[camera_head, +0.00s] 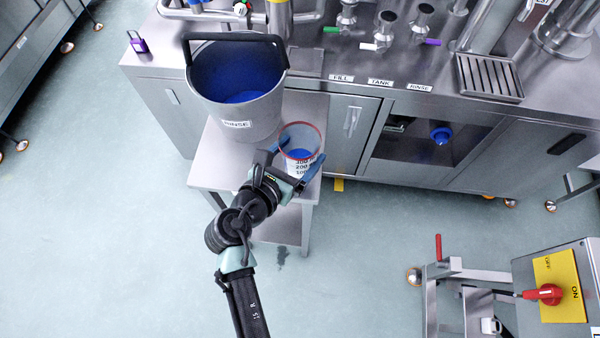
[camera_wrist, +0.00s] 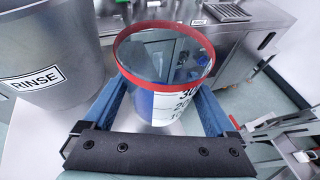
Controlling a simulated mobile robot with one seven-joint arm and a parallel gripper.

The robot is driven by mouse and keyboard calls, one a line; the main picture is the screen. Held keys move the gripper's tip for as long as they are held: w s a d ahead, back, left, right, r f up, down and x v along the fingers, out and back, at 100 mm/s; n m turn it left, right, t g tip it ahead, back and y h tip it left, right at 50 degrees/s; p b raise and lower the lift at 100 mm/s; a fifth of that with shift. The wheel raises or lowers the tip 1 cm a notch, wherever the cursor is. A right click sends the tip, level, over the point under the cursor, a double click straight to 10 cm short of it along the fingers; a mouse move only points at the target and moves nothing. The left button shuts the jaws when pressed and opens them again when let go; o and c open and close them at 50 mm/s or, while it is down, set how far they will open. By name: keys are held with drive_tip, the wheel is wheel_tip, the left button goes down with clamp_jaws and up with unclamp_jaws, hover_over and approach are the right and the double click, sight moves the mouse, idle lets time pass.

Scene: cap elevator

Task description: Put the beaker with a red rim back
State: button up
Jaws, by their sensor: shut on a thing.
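The beaker with a red rim (camera_head: 301,150) is clear, with printed volume marks and blue showing inside. It stands upright at the front right of a small steel side table (camera_head: 215,160). My gripper (camera_head: 291,165) is shut on the beaker, with one blue finger on each side of it. In the wrist view the beaker (camera_wrist: 165,75) sits between the two fingers, its red rim above them. I cannot tell whether its base touches the table, as the gripper hides it.
A large grey bucket labelled RINSE (camera_head: 236,90) with blue inside stands left of the beaker. A steel counter (camera_head: 420,110) with valves and a drain grate (camera_head: 489,77) runs behind. A machine with a red switch (camera_head: 548,294) stands at lower right. The floor between is clear.

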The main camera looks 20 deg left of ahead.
sight(300, 171)
wheel_tip(300, 171, down, 8)
drive_tip(key=shift+r+b, duration=0.1)
drive_tip(key=shift+b, duration=0.75)
drive_tip(key=o, duration=1.5)
drive_tip(key=shift+r, duration=0.1)
drive_tip(key=p+v, duration=0.1)
drive_tip(key=v, duration=1.1)
drive_tip(key=shift+d, duration=0.1)
